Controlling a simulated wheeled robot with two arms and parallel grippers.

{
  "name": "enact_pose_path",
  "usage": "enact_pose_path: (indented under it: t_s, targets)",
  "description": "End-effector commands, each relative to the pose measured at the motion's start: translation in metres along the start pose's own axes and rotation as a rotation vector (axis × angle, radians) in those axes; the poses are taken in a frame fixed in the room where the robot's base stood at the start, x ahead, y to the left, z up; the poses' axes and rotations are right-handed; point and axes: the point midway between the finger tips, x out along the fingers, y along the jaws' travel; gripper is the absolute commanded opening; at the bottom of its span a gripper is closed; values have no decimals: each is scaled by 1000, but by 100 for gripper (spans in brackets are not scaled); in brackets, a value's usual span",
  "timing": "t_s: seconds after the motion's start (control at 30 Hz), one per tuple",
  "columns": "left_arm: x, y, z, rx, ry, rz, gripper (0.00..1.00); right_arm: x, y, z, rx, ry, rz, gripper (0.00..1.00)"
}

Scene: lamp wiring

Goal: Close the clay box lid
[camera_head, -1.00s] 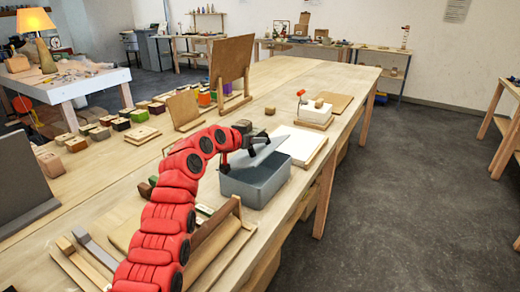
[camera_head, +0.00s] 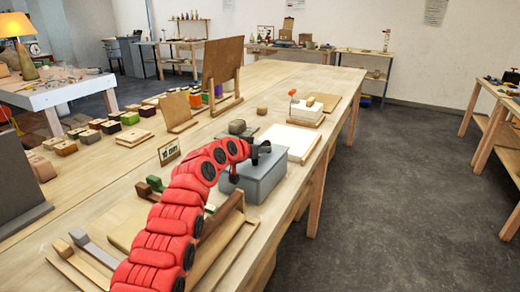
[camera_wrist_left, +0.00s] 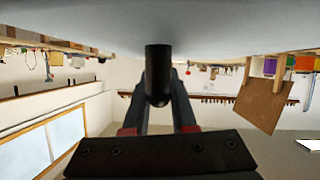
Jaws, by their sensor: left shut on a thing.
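The grey clay box (camera_head: 268,188) stands near the table's right edge in the head view, at the end of my red left arm. Its grey lid (camera_head: 280,162) lies over the top, flat or nearly flat; whether it is fully seated I cannot tell. My left gripper (camera_head: 257,153) is over the lid. In the left wrist view the lid's pale grey surface (camera_wrist_left: 230,25) fills the upper edge. A dark round handle (camera_wrist_left: 158,75) sticks out from it between my fingers, and my left gripper is shut on it. My right gripper is not in view.
A white slab (camera_head: 289,140) lies just behind the box. A wooden tray (camera_head: 220,243) is in front of it, beside my arm. A small sign (camera_head: 168,152) and several small blocks stand to the left. The floor right of the table is clear.

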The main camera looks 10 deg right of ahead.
Motion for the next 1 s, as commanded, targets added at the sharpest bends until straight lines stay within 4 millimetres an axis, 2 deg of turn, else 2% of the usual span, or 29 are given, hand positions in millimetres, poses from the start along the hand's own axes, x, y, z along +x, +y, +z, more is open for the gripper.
enact_pose_path:
  t_s: [0.23, 0.27, 0.3, 0.33, 0.67, 1.0]
  targets:
    - [1, 2, 1, -1, -2, 3, 0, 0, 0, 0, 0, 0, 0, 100]
    - [1, 2, 1, -1, -2, 3, 28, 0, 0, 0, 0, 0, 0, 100]
    - [1, 2, 1, -1, -2, 3, 35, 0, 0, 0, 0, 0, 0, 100]
    - [1, 2, 1, -1, -2, 3, 37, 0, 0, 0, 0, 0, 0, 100]
    - [-1, 1, -1, 0, -1, 2, 37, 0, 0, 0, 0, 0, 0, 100]
    - [-18, 6, -32, 0, -2, 3, 37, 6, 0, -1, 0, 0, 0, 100]
